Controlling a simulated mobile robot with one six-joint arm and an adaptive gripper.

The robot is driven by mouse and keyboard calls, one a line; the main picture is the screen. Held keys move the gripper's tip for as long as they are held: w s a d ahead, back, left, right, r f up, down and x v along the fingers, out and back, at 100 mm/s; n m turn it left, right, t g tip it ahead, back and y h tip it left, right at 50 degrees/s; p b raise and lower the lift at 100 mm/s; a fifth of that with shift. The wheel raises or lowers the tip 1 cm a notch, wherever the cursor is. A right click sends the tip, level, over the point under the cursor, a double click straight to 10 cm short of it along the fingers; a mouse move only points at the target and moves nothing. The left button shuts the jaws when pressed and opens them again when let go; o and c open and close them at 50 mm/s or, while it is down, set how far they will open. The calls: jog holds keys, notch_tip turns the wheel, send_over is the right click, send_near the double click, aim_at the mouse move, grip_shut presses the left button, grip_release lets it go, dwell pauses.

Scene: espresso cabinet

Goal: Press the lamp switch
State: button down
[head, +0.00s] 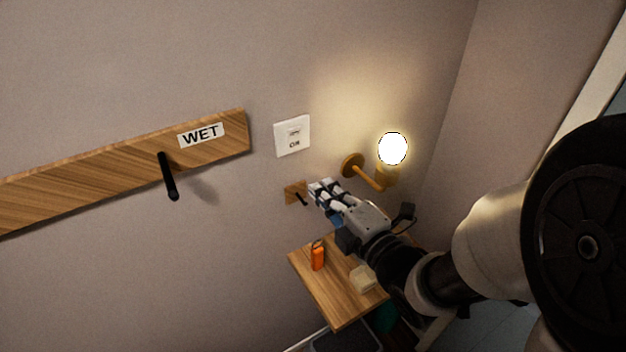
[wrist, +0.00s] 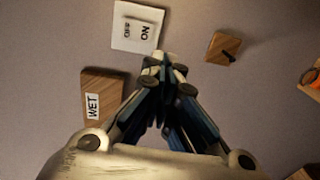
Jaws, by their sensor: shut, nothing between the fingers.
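The white lamp switch (head: 292,136) is on the wall, right of the wooden board. In the wrist view the switch (wrist: 138,27) shows an "ON" label and lies just beyond my fingertips, slightly left. The wall lamp (head: 392,149) on its brass arm is lit, to the right of the switch. My gripper (head: 322,190) is shut and empty, below and right of the switch in the head view. Its fingers (wrist: 165,72) are together in the wrist view. It appears apart from the switch, but the exact gap to the wall cannot be told.
A wooden board with a "WET" label (head: 201,135) and a black peg (head: 168,177) is at left. A small wooden hook (head: 296,193) sits beside my fingers. Below is a wooden shelf (head: 335,310) with an orange item (head: 318,257) and a pale block (head: 363,278).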

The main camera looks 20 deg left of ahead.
jog(key=shift+b+v, duration=0.45)
jog(key=shift+v, duration=0.6)
jog(key=shift+s, duration=0.15)
jog(key=shift+d+f, duration=0.1)
jog(key=d+f+m+h+b, duration=0.1)
jog(key=d+m+h+b, duration=0.1)
jog(key=d+m+h, duration=1.6)
jog(key=s+d+f+m+g+y, duration=0.1)
jog(key=s+d+m+g+y, duration=0.1)
jog(key=s+d+m, duration=0.3)
jog(key=s+d+f+m+g+y+b, duration=0.1)
jog(key=s+d+m+g, duration=0.3)
jog(key=s, duration=1)
jog(key=shift+d+f+m+y, duration=0.4)
jog(key=shift+f+m+y, duration=0.1)
jog(key=shift+m+y, duration=0.15)
jog(key=shift+s, duration=0.1)
